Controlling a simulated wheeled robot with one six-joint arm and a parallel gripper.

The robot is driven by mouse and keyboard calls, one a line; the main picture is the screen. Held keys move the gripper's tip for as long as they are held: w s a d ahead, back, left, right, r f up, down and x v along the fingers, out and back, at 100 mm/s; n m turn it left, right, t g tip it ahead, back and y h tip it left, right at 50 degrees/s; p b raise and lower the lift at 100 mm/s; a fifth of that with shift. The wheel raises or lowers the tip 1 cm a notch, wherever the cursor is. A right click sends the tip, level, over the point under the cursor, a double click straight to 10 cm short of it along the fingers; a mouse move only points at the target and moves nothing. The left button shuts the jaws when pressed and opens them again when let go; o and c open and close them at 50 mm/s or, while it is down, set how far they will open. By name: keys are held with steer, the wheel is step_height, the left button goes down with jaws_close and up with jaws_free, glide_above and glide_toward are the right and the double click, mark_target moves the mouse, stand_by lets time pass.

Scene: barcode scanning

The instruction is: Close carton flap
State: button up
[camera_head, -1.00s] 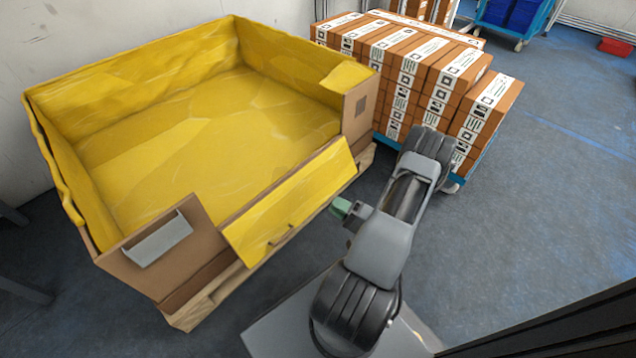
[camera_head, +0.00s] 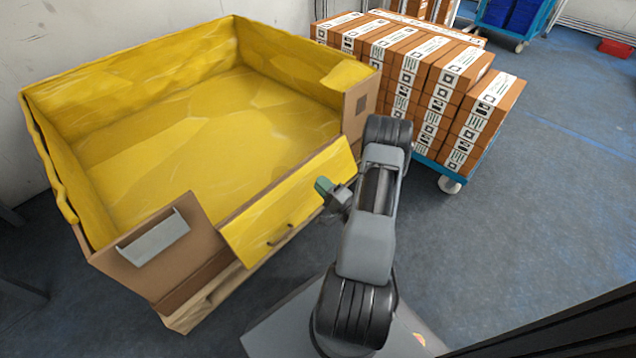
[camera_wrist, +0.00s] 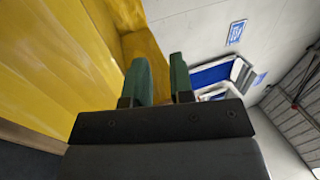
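The carton (camera_head: 130,272) is large, brown outside and lined in yellow, and stands on a wooden pallet at the left. The yellow flap or lining fills the left of that view.
A blue cart (camera_head: 425,168) stacked with brown labelled boxes (camera_head: 440,85) stands behind my arm on the right. A grey holder (camera_head: 153,238) hangs on the carton's front left corner.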

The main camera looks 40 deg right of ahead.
steer(key=shift+x, duration=0.95)
steer(key=shift+c, duration=0.2)
jaws_close()
stand_by(0.6)
steer(key=shift+o, duration=0.2)
jaws_free()
